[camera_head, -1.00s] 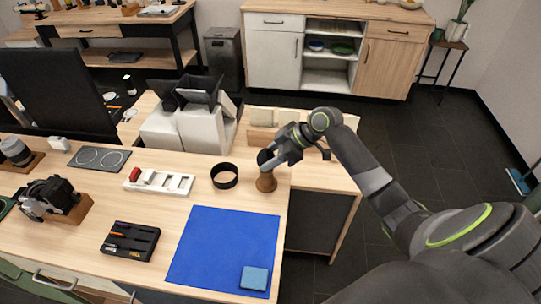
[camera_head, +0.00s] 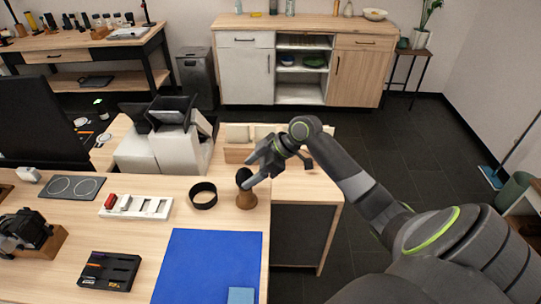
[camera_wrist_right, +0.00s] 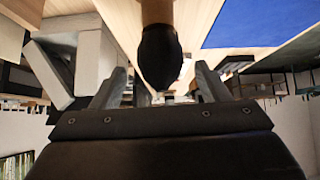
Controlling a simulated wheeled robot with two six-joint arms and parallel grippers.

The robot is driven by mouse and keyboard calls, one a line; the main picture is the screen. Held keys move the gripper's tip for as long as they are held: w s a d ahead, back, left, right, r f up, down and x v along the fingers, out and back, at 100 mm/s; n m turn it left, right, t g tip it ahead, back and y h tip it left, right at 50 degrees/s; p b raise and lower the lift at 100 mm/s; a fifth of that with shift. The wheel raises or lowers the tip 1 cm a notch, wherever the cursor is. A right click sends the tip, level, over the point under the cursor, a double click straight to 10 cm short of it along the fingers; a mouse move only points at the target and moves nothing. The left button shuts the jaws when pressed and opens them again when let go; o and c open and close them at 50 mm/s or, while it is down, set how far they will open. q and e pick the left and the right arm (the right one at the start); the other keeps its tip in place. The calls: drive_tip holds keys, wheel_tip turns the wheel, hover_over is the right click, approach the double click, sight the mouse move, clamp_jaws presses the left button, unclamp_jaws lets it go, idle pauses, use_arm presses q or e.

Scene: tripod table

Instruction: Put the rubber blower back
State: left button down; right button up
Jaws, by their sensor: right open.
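The black rubber blower (camera_head: 243,175) is upright in a brown wooden holder (camera_head: 246,200) near the right end of the wooden table. In the right wrist view the blower (camera_wrist_right: 160,58) hangs upside down in the picture, with the holder (camera_wrist_right: 157,10) above it. My right gripper (camera_head: 251,180) is right at the blower; its fingers partly cover it in the head view. In the wrist view the right gripper (camera_wrist_right: 158,88) is open, with one finger on each side of the blower and gaps visible. My left gripper is not in view.
A white tray (camera_head: 136,207), a blue mat (camera_head: 207,265) and a black case (camera_head: 109,270) lie on the table. White-grey boxes (camera_head: 155,150) stand behind.

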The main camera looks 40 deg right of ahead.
drive_tip(key=b+v, duration=0.2)
drive_tip(key=v, duration=0.8)
drive_tip(key=shift+s, duration=0.15)
drive_tip(key=shift+r, duration=0.15)
drive_tip(key=w+d+f+m+t+h, duration=0.15)
drive_tip(key=d+f+m, duration=0.25)
drive_tip(key=f, duration=0.7)
drive_tip(key=d+f+m+h, duration=0.2)
drive_tip(key=d+f+m, duration=0.25)
drive_tip(key=f, duration=0.55)
drive_tip(key=s+d+f+m+g+h, duration=0.1)
drive_tip(key=s+f+h, duration=0.1)
drive_tip(key=s+f, duration=0.5)
drive_tip(key=s+d+f+m+h, duration=0.2)
drive_tip(key=s+f, duration=0.1)
drive_tip(key=f, duration=0.9)
drive_tip(key=s+a+f+g+h, duration=0.1)
drive_tip(key=s+a+f+g, duration=0.3)
drive_tip(key=s+f, duration=1.15)
drive_tip(key=s+a+f, duration=0.2)
drive_tip(key=s+a, duration=0.4)
drive_tip(key=s, duration=0.3)
drive_tip(key=s+a+f, duration=0.2)
drive_tip(key=s+a, duration=0.4)
drive_tip(key=s, duration=0.3)
drive_tip(key=shift+s+f, duration=0.35)
